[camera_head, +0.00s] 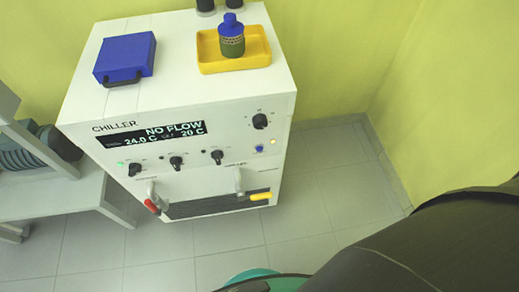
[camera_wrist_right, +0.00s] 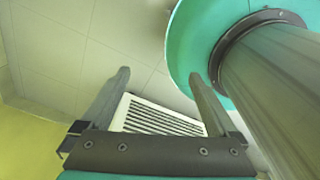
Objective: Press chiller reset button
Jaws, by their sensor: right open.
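The white chiller (camera_head: 225,125) stands against the wall in the head view. Its display (camera_head: 160,134) reads NO FLOW, 24.0 C and 20 C. A small blue button (camera_head: 259,149) sits at the right of the front panel, below a black knob (camera_head: 260,121) and beside a lit yellowish lamp (camera_head: 273,141). The button's label is too small to read. My right gripper (camera_wrist_right: 158,75) is open and empty in the right wrist view, away from the button, which does not show there. My left gripper is in neither view.
A blue case (camera_head: 125,56) and a yellow tray (camera_head: 262,48) with a bottle (camera_head: 231,38) stand on the chiller. Red and yellow valve handles (camera_head: 152,206) (camera_head: 261,196) stick out low in front. A bench (camera_head: 65,190) stands left. Floor right of the chiller is clear.

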